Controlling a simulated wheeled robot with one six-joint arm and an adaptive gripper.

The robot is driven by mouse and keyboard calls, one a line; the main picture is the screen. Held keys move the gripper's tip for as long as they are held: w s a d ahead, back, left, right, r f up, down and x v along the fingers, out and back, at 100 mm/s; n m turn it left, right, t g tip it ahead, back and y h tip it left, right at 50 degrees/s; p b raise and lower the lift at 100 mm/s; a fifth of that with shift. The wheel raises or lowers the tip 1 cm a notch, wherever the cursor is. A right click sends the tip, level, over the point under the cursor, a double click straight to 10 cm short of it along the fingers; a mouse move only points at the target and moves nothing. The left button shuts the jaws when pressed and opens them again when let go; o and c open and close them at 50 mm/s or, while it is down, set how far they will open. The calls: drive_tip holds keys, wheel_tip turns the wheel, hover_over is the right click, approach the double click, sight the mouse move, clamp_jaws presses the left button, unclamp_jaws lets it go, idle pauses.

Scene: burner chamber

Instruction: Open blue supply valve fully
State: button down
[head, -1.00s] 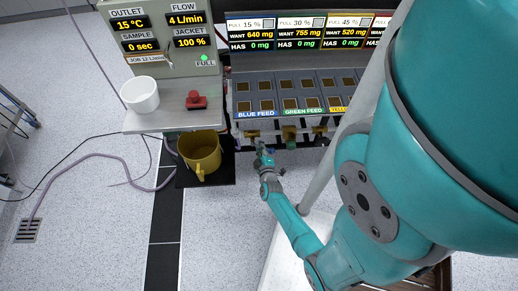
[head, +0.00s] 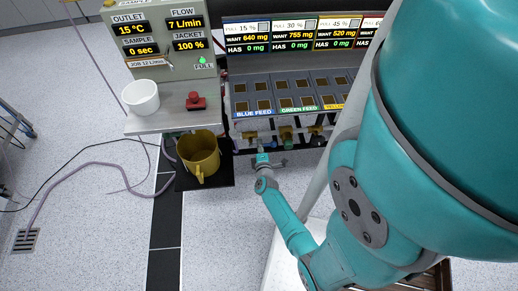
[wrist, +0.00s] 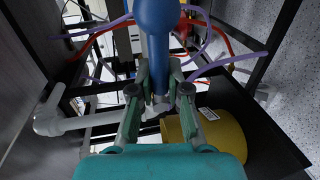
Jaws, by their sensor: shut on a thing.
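The blue supply valve shows in the wrist view as a thick blue handle (wrist: 157,35) running up from between my fingers. My gripper (wrist: 158,88) is shut on its lower end, with one finger on each side. In the head view my gripper (head: 264,157) is small, under the left end of the feed rack near the blue feed label. The valve itself is mostly hidden there. The readout panel (head: 153,68) shows a flow of 7 L/min, outlet 15 °C, jacket 100 %, and a green light marked FULL.
A yellow mug (head: 197,153) stands on a dark mat left of my gripper; it also shows close by in the wrist view (wrist: 222,140). Purple and red hoses (wrist: 215,65) and a grey pipe (wrist: 85,122) surround the valve. A white cup (head: 141,97) and red button (head: 195,101) sit above.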

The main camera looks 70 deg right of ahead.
idle(0.4)
drive_tip(key=c, duration=1.1)
unclamp_jaws()
drive_tip(key=shift+a, duration=0.1)
drive_tip(key=v, duration=1.2)
